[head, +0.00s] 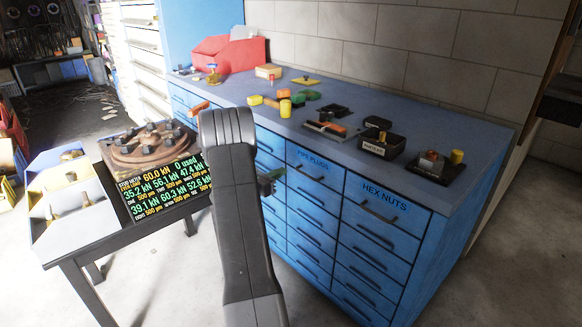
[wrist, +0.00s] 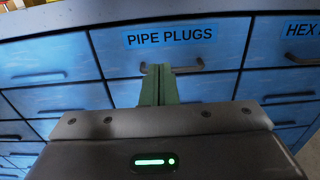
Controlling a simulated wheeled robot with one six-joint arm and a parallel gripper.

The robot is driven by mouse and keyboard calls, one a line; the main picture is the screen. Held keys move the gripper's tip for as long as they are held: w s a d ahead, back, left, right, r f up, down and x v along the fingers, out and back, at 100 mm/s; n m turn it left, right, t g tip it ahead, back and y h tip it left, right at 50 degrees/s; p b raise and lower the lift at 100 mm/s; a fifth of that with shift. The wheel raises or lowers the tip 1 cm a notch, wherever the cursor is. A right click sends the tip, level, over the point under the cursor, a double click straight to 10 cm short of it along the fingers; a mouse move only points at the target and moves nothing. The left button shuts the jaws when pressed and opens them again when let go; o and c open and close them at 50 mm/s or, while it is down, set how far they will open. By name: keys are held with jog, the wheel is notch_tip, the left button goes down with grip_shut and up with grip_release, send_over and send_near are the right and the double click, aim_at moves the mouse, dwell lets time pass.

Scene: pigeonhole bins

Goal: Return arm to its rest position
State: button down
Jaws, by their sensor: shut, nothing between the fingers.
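My gripper (wrist: 158,80) shows in the wrist view with its green fingers together and nothing between them. Its fingertips are in front of the handle of the drawer labelled PIPE PLUGS (wrist: 200,60); I cannot tell whether they touch it. The pipe plugs drawer (head: 315,172) and the hex nuts drawer (head: 385,205) look shut.
The cabinet top holds black bins (head: 383,146), several coloured pieces (head: 285,107) and a red container (head: 228,58). At the left stand a dark table with a round brown fixture (head: 148,148), a readout screen (head: 165,190) and a grey tray (head: 75,215). Bare floor lies in front.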

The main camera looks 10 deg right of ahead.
aim_at(309, 158)
jog(key=v, duration=0.2)
jog(key=shift+s+a, duration=0.15)
jog(key=shift+a, duration=0.1)
jog(key=shift+d, duration=0.1)
jog(key=x, duration=1.3)
jog(key=shift+w+d, duration=0.2)
jog(key=shift+v, duration=1.2)
jog(key=shift+d, duration=0.1)
